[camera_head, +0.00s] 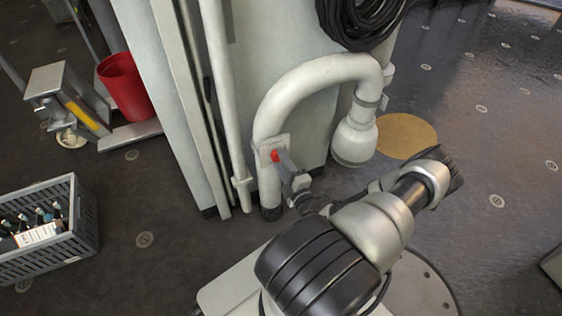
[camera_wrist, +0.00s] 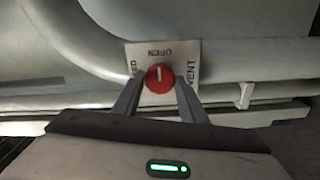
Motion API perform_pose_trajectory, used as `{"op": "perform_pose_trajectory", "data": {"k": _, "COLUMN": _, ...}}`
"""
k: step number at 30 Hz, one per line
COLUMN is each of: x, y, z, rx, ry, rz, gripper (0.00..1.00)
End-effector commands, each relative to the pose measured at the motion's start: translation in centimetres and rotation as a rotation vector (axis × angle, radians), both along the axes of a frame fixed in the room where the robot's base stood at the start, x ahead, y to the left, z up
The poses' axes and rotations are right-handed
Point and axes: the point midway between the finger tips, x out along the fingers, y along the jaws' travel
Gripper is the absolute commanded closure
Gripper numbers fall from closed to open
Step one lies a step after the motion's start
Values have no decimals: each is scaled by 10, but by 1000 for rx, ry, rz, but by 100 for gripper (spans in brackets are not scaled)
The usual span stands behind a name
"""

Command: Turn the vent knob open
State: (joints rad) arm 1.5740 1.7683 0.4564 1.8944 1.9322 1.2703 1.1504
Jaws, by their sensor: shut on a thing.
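The red vent knob (camera_wrist: 160,79) sits on a square pale plate (camera_wrist: 190,58) on the white pipe. In the wrist view its white mark points up, toward the upside-down word OPEN; VENT reads at the right and letters ending in ED at the left, partly hidden. My gripper (camera_wrist: 159,82) has one finger on each side of the knob and is shut on it. In the head view the knob (camera_head: 275,155) shows as a small red spot at the tip of my gripper (camera_head: 281,161), and its mark is too small to read.
The bent white pipe (camera_head: 290,88) runs along a pale cabinet (camera_head: 275,35), with black cable (camera_head: 358,22) coiled above. A grey bottle crate (camera_head: 85,215) stands at left, a red bucket (camera_head: 124,85) on a trolley behind it. Open floor lies at right.

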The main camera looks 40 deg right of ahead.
Motion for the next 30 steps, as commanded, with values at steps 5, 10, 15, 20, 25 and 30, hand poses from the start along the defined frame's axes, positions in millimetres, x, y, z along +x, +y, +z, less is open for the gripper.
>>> {"op": "perform_pose_trajectory", "data": {"k": 5, "x": -1, "y": 1, "z": -1, "rx": 6, "ry": 1, "rz": 0, "gripper": 84}}
{"op": "perform_pose_trajectory", "data": {"k": 10, "x": -1, "y": 1, "z": -1, "rx": 5, "ry": 1, "rz": 0, "gripper": 60}}
{"op": "perform_pose_trajectory", "data": {"k": 15, "x": -1, "y": 1, "z": -1, "rx": 4, "ry": 1, "rz": 0, "gripper": 43}}
{"op": "perform_pose_trajectory", "data": {"k": 20, "x": 0, "y": 0, "z": 0, "rx": 3, "ry": 0, "rz": 0, "gripper": 43}}
{"op": "perform_pose_trajectory", "data": {"k": 25, "x": -6, "y": 2, "z": 0, "rx": 3, "ry": 1, "rz": 0, "gripper": 43}}
{"op": "perform_pose_trajectory", "data": {"k": 30, "x": -33, "y": 8, "z": 2, "rx": 4, "ry": 1, "rz": -2, "gripper": 43}}
